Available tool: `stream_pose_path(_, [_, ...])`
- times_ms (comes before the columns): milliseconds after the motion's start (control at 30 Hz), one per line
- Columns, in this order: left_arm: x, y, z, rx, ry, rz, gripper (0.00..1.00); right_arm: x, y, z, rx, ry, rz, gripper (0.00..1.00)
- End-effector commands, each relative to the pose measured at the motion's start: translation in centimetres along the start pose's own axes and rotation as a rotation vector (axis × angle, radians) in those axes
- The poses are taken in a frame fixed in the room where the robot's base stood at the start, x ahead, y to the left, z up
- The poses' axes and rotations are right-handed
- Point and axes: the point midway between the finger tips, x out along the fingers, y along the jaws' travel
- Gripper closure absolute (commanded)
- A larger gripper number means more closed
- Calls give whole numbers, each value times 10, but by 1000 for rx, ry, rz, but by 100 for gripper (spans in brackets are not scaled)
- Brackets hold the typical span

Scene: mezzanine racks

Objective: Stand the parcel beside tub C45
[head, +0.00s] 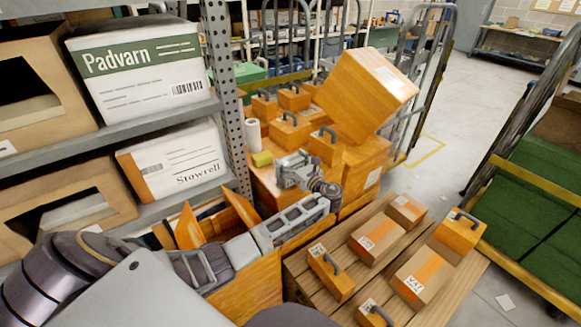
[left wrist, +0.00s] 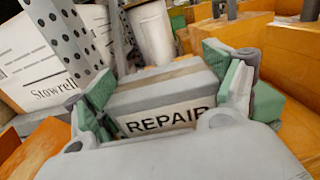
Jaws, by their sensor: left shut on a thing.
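My left gripper (head: 293,172) reaches in from the left, over the orange surface in the middle of the head view. In the left wrist view its green-padded fingers (left wrist: 168,92) sit on either side of a grey box-shaped parcel (left wrist: 165,97) with a tan band across its top and a white label reading REPAIR. The gripper is shut on it. In the head view the parcel is small and mostly hidden by the gripper. No label reading C45 can be made out, so I cannot tell which thing is tub C45. My right gripper is not in view.
Orange handled cases (head: 290,131) stand close behind the gripper, beside a white roll (head: 252,132). A large tilted orange box (head: 365,92) rises behind. A slatted pallet (head: 385,217) holds several boxes at front right. A rack upright (head: 228,90) stands left. Open floor (head: 445,130) lies at back right.

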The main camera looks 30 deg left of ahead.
Motion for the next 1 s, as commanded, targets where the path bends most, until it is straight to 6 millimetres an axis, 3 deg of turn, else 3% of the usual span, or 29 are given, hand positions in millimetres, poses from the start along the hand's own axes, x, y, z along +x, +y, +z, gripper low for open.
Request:
stream_pose_path(333, [0,0,26,-4,-2,0,55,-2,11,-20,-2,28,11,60])
stream_pose_path(700, [1,0,80,-5,-3,0,55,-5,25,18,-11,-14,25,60])
stream_pose_path(1000, [0,0,100,-2,-2,1,55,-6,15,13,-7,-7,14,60])
